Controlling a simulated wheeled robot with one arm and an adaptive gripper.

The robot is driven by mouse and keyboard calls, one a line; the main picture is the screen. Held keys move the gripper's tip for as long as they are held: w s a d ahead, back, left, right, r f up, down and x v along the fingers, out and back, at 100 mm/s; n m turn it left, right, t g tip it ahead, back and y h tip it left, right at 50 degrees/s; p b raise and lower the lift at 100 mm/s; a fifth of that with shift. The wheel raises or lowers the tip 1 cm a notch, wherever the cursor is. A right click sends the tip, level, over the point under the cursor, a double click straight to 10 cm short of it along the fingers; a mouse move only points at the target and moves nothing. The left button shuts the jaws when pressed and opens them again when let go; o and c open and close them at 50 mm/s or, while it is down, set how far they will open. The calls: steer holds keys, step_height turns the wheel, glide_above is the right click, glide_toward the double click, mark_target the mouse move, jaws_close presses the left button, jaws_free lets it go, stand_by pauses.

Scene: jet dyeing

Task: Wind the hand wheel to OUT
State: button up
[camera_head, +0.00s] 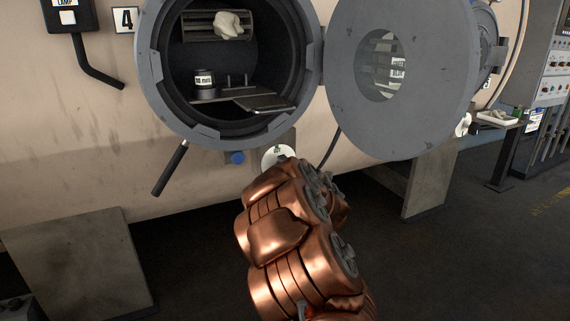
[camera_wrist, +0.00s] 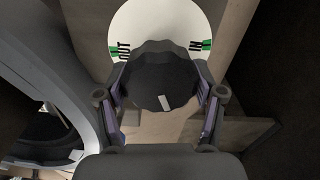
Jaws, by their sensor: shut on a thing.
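The hand wheel (camera_wrist: 160,72) is a dark, lobed knob with a pale pointer mark on its face, seen in the wrist view. Behind it is a round white dial (camera_wrist: 160,22) with OUT and a green mark at its left and IN and a green mark at its right. The pale mark points toward the bottom of the wrist view. My gripper (camera_wrist: 163,92) is shut on the knob, one finger at each side. In the head view the dial (camera_head: 278,154) shows below the round opening, and my copper arm hides the knob and gripper.
Above the dial, the round vessel opening (camera_head: 312,60) holds a shelf, a small labelled jar (camera_head: 204,82) and a white lump of cloth (camera_head: 230,25). Its grey door (camera_head: 440,60) stands open to the right. A black lever (camera_head: 170,168) sticks out at the left, near a blue knob (camera_head: 237,158).

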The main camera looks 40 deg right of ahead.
steer(key=m+p, duration=0.1)
steer(key=m, duration=0.1)
steer(key=m+p, duration=0.1)
steer(key=p, duration=0.1)
steer(key=m+p, duration=0.1)
steer(key=m, duration=0.1)
steer(key=shift+r+m, duration=0.3)
steer(key=shift+r, duration=0.05)
steer(key=m+p, duration=0.4)
steer(key=m, duration=0.1)
steer(key=shift+m, duration=0.3)
steer(key=m+p, duration=0.4)
steer(key=m, duration=0.1)
steer(key=shift+d, duration=0.15)
steer(key=shift+f+m+p, duration=0.1)
steer(key=shift+m+p, duration=1.05)
steer(key=shift+m, duration=1.25)
steer(key=o, duration=1.1)
steer(key=shift+o, duration=0.2)
steer(key=shift+s, duration=0.15)
